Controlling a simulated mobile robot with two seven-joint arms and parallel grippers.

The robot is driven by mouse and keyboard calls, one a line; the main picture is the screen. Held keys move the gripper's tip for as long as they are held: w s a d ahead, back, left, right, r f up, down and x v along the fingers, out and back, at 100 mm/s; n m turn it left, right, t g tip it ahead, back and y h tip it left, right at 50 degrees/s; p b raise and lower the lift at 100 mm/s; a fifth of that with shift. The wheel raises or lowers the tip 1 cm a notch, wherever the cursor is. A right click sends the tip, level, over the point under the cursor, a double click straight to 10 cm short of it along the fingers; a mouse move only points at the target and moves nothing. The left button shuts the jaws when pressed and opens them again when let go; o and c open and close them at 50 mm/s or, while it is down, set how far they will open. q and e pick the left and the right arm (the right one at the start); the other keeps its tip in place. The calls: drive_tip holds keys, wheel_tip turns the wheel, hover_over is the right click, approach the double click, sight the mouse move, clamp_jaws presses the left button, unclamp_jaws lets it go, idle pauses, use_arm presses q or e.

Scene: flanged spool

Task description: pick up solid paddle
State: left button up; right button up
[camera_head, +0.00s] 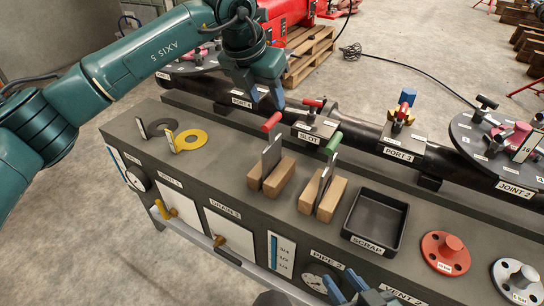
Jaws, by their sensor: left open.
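Two thin grey paddles stand upright in slotted wooden blocks on the bench. One has a red handle (272,122), the other a green handle (334,143). The wood hides their lower parts, so I cannot tell which is solid. My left gripper (267,98) is open and empty, pointing down above the pipe, behind and above the red handle and apart from it. My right gripper (346,286) is at the bottom edge, partly cut off, with its blue fingers apart and empty, in front of the bench.
A black scrap tray (347,232) is empty, right of the blocks. A dark pipe (375,135) with a slot and port fittings runs behind. A red flanged piece (445,252) sits at the right.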

sight(270, 120)
use_arm(q)
drive_tip(key=shift+y, duration=0.3)
drive_tip(key=x, duration=0.4)
drive_tip(key=w+x, duration=0.1)
drive_tip(key=x, duration=0.1)
drive_tip(key=shift+a+f, duration=0.15)
drive_tip(key=shift+a, duration=0.15)
drive_tip(key=shift+x, duration=3.05)
drive_tip(key=shift+a, duration=0.1)
drive_tip(key=shift+c, duration=0.2)
clamp_jaws()
drive_tip(key=shift+p, duration=0.3)
